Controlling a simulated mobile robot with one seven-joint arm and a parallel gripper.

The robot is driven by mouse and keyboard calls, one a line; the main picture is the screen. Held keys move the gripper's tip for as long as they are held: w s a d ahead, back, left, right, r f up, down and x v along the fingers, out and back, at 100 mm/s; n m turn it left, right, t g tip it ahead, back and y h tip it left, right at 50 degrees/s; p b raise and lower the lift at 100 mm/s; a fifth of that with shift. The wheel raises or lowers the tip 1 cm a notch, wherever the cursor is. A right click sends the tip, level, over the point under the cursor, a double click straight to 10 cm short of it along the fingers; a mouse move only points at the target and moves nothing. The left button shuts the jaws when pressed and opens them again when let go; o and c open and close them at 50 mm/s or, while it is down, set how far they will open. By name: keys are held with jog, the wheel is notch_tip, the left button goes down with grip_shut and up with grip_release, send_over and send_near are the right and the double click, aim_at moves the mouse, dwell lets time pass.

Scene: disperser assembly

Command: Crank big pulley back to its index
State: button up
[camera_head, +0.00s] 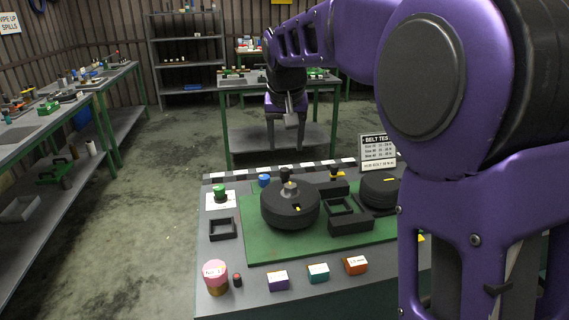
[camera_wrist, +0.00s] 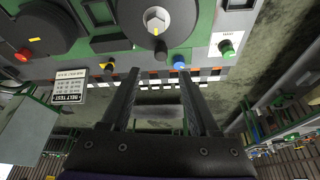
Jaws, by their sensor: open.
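My gripper (camera_head: 284,140) is open and empty, above and beyond the bench's back edge, apart from the pulley. Its two fingers (camera_wrist: 160,85) show spread in the wrist view. I cannot tell which mark is the index.
A smaller black pulley (camera_head: 378,192) stands at right, partly behind my arm. Black frames (camera_head: 342,207) lie between the pulleys. A blue knob (camera_head: 264,181), a green knob (camera_head: 220,190) and a belt sign (camera_head: 378,152) stand near the back edge. Small boxes (camera_head: 318,273) line the front.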

aim_at(285, 169)
jog(key=b+x, duration=0.1)
jog(key=x, duration=1)
jog(key=shift+w+f, duration=0.25)
jog(key=shift+w, duration=0.05)
grip_shut()
dwell(0.8)
